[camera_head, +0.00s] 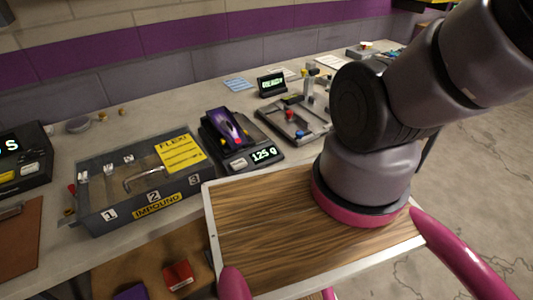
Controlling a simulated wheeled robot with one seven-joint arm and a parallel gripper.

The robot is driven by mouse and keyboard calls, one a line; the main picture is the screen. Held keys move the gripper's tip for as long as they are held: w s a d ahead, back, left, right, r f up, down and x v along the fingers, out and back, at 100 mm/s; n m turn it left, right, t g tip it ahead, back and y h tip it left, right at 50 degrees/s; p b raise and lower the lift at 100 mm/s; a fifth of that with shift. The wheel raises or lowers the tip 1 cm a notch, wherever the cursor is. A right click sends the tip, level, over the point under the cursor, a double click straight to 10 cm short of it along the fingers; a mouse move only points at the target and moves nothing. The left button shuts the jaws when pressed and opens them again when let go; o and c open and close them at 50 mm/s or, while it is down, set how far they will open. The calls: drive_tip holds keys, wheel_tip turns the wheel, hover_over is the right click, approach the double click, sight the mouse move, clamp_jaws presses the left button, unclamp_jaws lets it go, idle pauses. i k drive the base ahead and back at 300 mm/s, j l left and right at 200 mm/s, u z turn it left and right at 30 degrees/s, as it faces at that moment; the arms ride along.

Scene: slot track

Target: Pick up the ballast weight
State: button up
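No object is marked as the ballast weight. Two small brass-coloured pieces lie on the bench's back left, one (102,116) beside the other (122,111); they could be weights, but they are too small to tell. A flat grey round piece (78,125) lies left of them. My arm rises from the wood-topped deck on the right and leaves the picture at the upper right. My gripper is not in view.
A grey IMPOUND tray (100,226) with bays 1 to 3 and a yellow FLEXI note (181,152) stands at the front left. A dark fixture tray (318,135) and small sign (271,84) are behind the scale. A red block (178,275) lies on a lower shelf.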

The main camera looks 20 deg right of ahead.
sight(84, 178)
drive_tip(key=u, duration=1.5)
drive_tip(key=k+j, duration=0.15)
drive_tip(key=j, duration=0.25)
drive_tip(key=k+j+u, duration=0.15)
drive_tip(key=j, duration=0.25)
